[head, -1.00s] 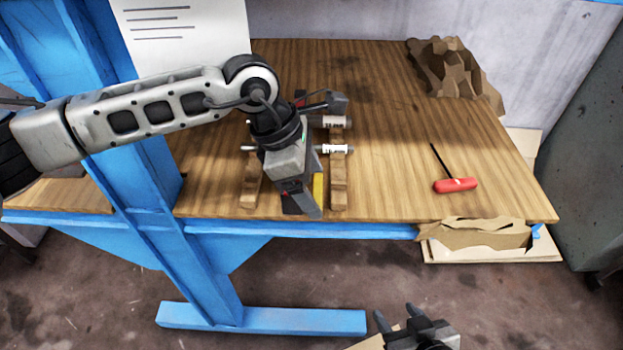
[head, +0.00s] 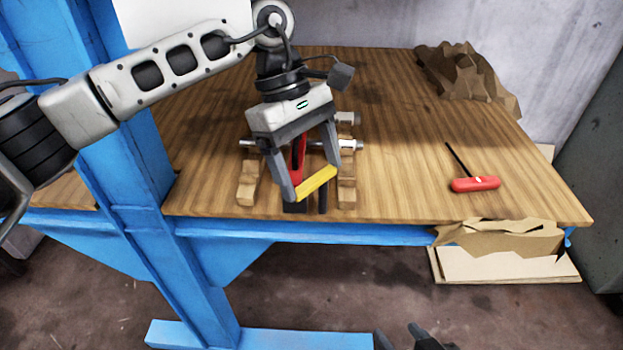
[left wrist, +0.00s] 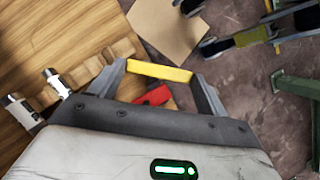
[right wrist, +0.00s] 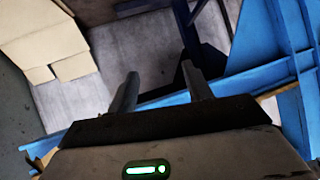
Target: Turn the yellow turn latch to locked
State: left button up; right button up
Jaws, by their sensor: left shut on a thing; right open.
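The yellow turn latch (head: 325,178) shows as a bar at the front of the wooden tabletop, slanting up to the right. My left gripper (head: 313,184) is shut on it, with one finger at each end of the bar. The left wrist view also shows the yellow bar (left wrist: 159,72) spanning the two fingertips. A red part (head: 298,152) with a dark slot sits behind the bar, partly hidden by the gripper. The latch's mount is mostly hidden. My right gripper (right wrist: 157,78) is open and empty, low in front of the table; its tips show at the head view's bottom edge.
Wooden supports (head: 248,180) with metal rods flank the latch on both sides. A red-handled tool (head: 475,184) lies on the right of the table. Crumpled brown paper (head: 465,75) lies at the back right. A blue post (head: 125,150) stands at the left. The tabletop between latch and tool is clear.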

pick_arm(q)
jog(key=m, duration=0.1)
jog(key=m+g+b, duration=0.1)
jog(key=m, duration=0.1)
jog(key=shift+w+y, duration=0.3)
jog(key=shift+y, duration=0.1)
jog(key=m, duration=0.1)
jog(key=m+y+b, duration=0.1)
jog(key=m, duration=0.1)
jog(key=shift+w+g, duration=0.25)
jog(key=shift+g, duration=0.05)
jog(key=shift+w+r+m+y, duration=0.15)
jog(key=shift+m+y, duration=0.1)
jog(key=shift+m, duration=0.3)
jog(key=shift+w+f+m+y, duration=0.1)
jog(key=shift+m+y, duration=0.15)
jog(key=shift+m, duration=0.3)
pick_arm(e)
jog(key=shift+a+f, duration=0.1)
jog(key=shift+f, duration=0.3)
jog(key=shift+w+r, duration=0.1)
pick_arm(q)
jog(key=o, duration=1)
